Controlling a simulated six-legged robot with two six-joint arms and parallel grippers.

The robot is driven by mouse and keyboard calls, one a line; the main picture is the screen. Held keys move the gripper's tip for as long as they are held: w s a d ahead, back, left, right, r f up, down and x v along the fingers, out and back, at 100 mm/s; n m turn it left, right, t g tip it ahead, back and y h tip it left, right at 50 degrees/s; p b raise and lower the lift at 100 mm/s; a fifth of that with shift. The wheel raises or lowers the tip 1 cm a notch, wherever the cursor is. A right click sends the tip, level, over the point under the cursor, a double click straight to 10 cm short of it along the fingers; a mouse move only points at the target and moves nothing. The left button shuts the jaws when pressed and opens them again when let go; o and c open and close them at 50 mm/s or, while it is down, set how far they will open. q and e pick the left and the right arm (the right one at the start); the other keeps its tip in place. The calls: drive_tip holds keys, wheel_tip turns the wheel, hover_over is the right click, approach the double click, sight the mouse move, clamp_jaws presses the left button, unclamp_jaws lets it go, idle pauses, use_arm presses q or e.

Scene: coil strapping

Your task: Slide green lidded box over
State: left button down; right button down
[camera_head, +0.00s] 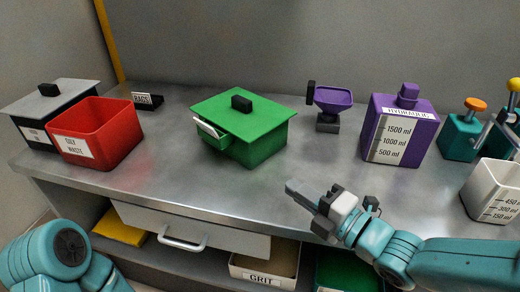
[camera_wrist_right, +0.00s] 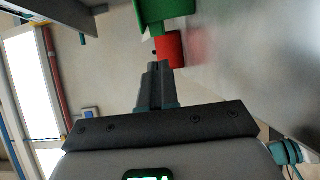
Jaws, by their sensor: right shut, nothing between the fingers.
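The green lidded box (camera_head: 240,128) stands on the metal bench near the middle in the head view. Its lid is on and has a black knob; a small green tray with something white in it sticks out at its front left. My right gripper (camera_head: 291,188) is shut and empty, to the right and front of the box, apart from it. In the right wrist view, the shut fingers (camera_wrist_right: 155,72) point toward a green part of the box (camera_wrist_right: 165,10). My left gripper does not show; only part of my left arm is at the lower left.
A red oily-waste bin (camera_head: 102,132) and a grey-lidded dark box (camera_head: 50,103) stand left. A purple scale-like item (camera_head: 331,98), a purple hydraulic container (camera_head: 402,132), teal bottles (camera_head: 462,138) and a white measuring container (camera_head: 492,190) stand right. Bench around the green box is clear.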

sight(251, 149)
drive_tip(key=shift+w+a, duration=0.2)
drive_tip(key=x, duration=0.9)
drive_tip(key=shift+w+a+p, duration=0.2)
drive_tip(key=shift+a+p, duration=0.1)
drive_tip(key=shift+p, duration=0.1)
drive_tip(key=shift+w+d, duration=0.2)
drive_tip(key=shift+w, duration=1)
drive_tip(key=shift+w+p, duration=0.35)
drive_tip(key=shift+w, duration=0.35)
drive_tip(key=shift+d+f, duration=0.1)
